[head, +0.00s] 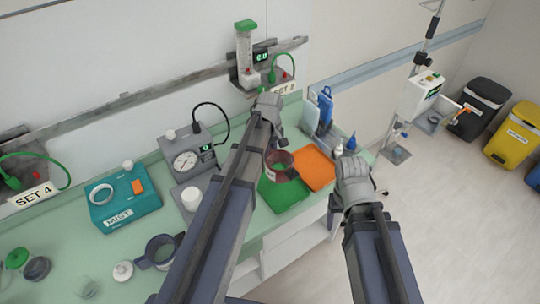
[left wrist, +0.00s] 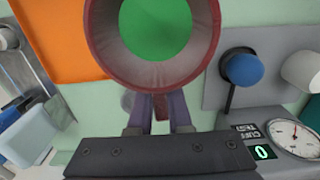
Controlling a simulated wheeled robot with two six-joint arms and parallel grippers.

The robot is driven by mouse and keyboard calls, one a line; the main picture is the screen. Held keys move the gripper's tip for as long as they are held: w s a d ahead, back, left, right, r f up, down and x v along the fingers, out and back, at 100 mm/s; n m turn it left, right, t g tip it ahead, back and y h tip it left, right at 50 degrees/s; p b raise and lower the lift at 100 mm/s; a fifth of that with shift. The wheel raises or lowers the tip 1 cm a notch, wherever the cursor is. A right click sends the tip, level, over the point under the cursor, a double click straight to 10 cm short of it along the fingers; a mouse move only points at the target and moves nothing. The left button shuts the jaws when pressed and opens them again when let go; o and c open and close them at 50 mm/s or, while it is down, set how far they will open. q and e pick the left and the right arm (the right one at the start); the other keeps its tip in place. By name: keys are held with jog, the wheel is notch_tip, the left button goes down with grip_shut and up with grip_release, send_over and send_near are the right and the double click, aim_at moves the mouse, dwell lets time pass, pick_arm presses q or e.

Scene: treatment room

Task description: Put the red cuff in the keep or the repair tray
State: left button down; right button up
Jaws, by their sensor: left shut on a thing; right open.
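The red cuff (head: 281,165) is a short open ring. My left gripper (head: 277,149) is shut on its wall, on the far side; the fingers are mostly hidden in the head view. In the left wrist view the fingers (left wrist: 160,112) pinch the near wall of the cuff (left wrist: 103,40), and green shows through the ring. The cuff appears above the far part of the green tray (head: 284,197). The orange tray (head: 317,168) lies just right of it, and also shows in the left wrist view (left wrist: 60,40). No tray label is readable. My right gripper (head: 352,168) is open, right of the orange tray.
A teal MIST box (head: 122,202) and a dark cup (head: 160,250) are further left.

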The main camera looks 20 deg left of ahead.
pick_arm(q)
jog(key=shift+f+b, duration=3.8)
jog(key=shift+f, duration=0.2)
jog(key=c, duration=0.8)
grip_release()
jog(key=shift+o, duration=0.2)
jog(key=shift+r, duration=0.15)
notch_tip(320, 180, up, 7)
jog(key=p, duration=0.7)
